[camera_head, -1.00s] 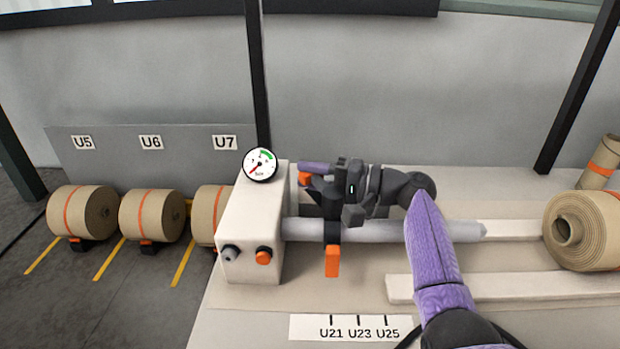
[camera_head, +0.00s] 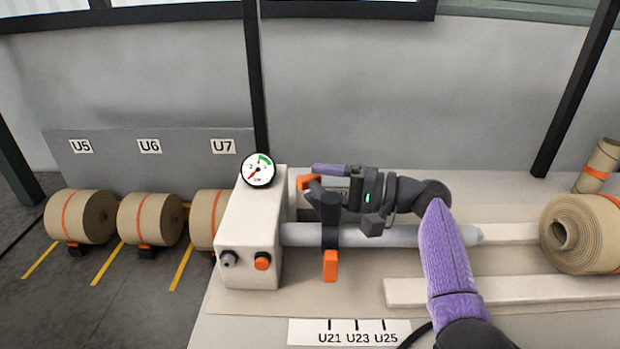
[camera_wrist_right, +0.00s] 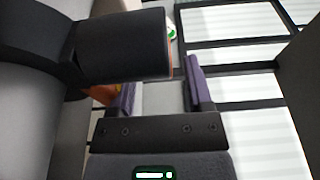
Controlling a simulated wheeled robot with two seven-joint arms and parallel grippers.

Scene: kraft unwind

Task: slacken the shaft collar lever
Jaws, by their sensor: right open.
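The shaft collar (camera_head: 330,222) is a black band around the grey shaft (camera_head: 385,236), just right of the white machine housing. An orange tab (camera_head: 330,266) hangs at its front. A second orange piece (camera_head: 306,182) shows at the back, beside my fingers; which one is the lever I cannot tell for sure. My right gripper (camera_head: 322,180) is behind and above the shaft, its fingers pointing left. In the right wrist view its purple fingers (camera_wrist_right: 161,92) are apart with nothing visible between them. A dark block (camera_wrist_right: 125,45) and some orange (camera_wrist_right: 103,94) lie close to the left finger. My left gripper is out of view.
The white housing (camera_head: 250,230) carries a pressure gauge (camera_head: 258,170), a grey knob and an orange knob. A large kraft roll (camera_head: 580,233) stands at the right. Several rolls rest on the floor at left.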

